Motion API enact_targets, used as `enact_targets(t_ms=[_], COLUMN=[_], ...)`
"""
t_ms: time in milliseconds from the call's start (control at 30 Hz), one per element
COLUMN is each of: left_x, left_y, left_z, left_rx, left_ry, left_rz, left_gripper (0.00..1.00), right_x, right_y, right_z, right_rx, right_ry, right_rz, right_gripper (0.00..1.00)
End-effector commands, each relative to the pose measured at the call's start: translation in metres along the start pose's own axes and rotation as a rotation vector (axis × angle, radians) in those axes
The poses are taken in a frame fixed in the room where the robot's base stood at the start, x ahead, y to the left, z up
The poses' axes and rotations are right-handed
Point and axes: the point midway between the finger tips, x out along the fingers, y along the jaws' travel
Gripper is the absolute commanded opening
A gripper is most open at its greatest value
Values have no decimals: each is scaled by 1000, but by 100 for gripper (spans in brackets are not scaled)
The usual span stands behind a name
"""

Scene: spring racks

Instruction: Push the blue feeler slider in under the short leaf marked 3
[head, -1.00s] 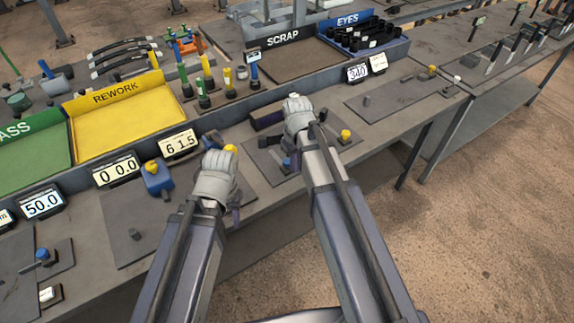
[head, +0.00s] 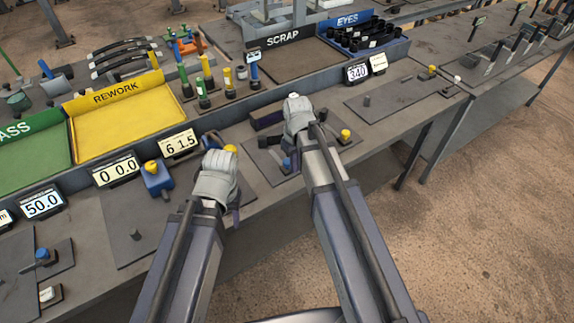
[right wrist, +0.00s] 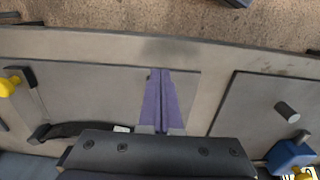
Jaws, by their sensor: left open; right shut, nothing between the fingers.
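My right gripper (head: 290,162) is shut and empty, low over the dark plate (head: 256,163) in the middle of the bench. In the right wrist view its purple fingers (right wrist: 159,95) lie together over the plate's edge. A small blue patch shows beside it in the head view; I cannot tell whether it is the slider or a fingertip. A dark curved strip (right wrist: 75,129) with a white label lies on the plate, partly hidden by my gripper; no number is readable. My left gripper (head: 236,214) is open at the bench's front edge, left of the right one.
A yellow knob (head: 345,135) stands at the plate's right. A blue block (head: 157,180) with a yellow knob and a peg (head: 135,235) are on the left. Displays, yellow REWORK tray (head: 130,125) and SCRAP tray (head: 290,65) line the back.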

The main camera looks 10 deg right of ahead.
Motion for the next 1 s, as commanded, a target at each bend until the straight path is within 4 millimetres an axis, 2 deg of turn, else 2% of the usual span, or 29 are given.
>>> enact_targets(t_ms=[700, 1000], left_x=[20, 20], left_y=[2, 2], left_z=[-1, -1], left_rx=[0, 0], left_ry=[0, 0], left_rz=[0, 0], left_gripper=[50, 50], right_x=[20, 20], right_y=[0, 0], right_z=[0, 0], right_rx=[0, 0], right_ry=[0, 0], right_rz=[0, 0], right_gripper=[0, 0])
